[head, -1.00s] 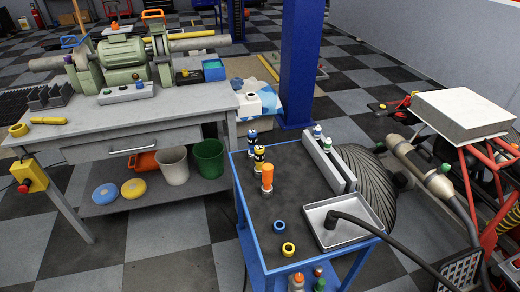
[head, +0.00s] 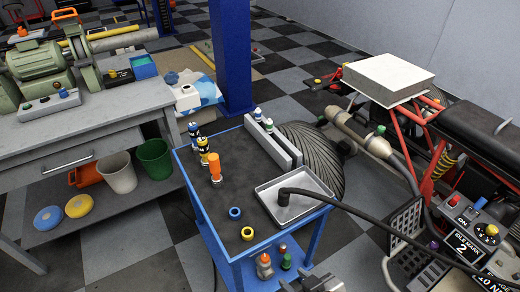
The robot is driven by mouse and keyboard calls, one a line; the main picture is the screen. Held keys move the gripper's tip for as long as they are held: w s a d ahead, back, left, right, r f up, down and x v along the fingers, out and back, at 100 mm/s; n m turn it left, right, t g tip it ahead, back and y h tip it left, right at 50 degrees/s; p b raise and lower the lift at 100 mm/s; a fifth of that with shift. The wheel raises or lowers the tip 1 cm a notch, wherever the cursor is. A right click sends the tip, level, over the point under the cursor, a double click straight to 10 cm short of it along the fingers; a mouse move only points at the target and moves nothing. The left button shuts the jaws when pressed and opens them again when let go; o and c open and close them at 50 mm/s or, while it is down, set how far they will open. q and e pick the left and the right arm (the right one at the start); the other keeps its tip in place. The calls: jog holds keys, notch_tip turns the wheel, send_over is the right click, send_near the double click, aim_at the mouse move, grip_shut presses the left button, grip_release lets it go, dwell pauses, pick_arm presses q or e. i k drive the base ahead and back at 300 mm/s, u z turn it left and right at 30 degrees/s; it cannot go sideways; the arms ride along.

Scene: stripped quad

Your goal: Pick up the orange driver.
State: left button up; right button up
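The orange driver (head: 215,167) stands upright on the dark top of the blue cart (head: 240,165), near its left edge. A yellow-banded driver (head: 203,147) and a blue-banded driver (head: 194,130) stand in a row behind it. My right gripper (head: 318,283) shows only in part at the bottom edge, in front of the cart and well away from the orange driver. Its fingers cannot be made out clearly. My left gripper is not in view.
A blue ring (head: 235,213) and a yellow ring (head: 247,233) lie in front of the orange driver. A metal tray (head: 318,181) with a black hose end (head: 284,197) is to the right. A grey rail (head: 271,143) stands behind the tray. A workbench (head: 80,130) is at left.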

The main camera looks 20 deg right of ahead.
aim_at(217, 180)
jog(key=z, duration=2.55)
jog(key=k, duration=0.2)
jog(key=z, duration=0.45)
jog(key=i, duration=1)
jog(key=u, duration=3.55)
